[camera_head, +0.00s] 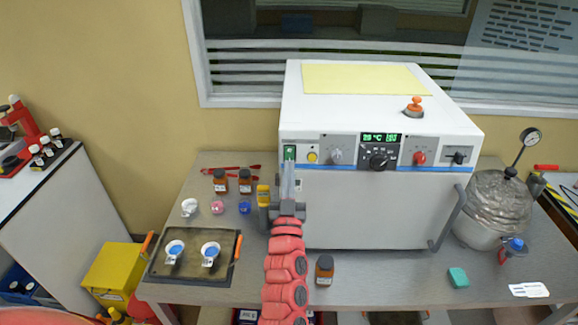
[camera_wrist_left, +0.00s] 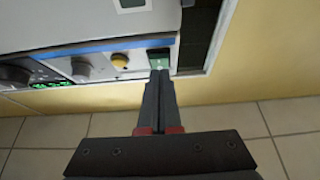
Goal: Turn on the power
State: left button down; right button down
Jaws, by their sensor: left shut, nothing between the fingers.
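The white analysis machine (camera_head: 360,205) stands on the table, with a front control strip. The green power switch (camera_head: 289,153) is at the strip's left end; it also shows in the left wrist view (camera_wrist_left: 159,61). My left gripper (camera_head: 289,170) is shut and empty, its fingertips at the switch's lower part. In the left wrist view the closed fingertips (camera_wrist_left: 159,73) overlap the switch's edge; I cannot tell if they touch it. The display (camera_head: 381,138) is lit green. A yellow button (camera_head: 312,157) sits right of the switch. My right gripper is not in view.
Brown bottles (camera_head: 220,181) and small cups stand left of my left arm, behind a dark tray (camera_head: 222,271). Another brown bottle (camera_head: 324,269) stands right of the arm. A metal pot with a gauge (camera_head: 493,205) is at the right.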

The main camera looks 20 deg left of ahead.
pick_arm(q)
jog(key=shift+w+a+f, duration=0.1)
jog(key=shift+w+f, duration=0.1)
jog(key=shift+w, duration=0.15)
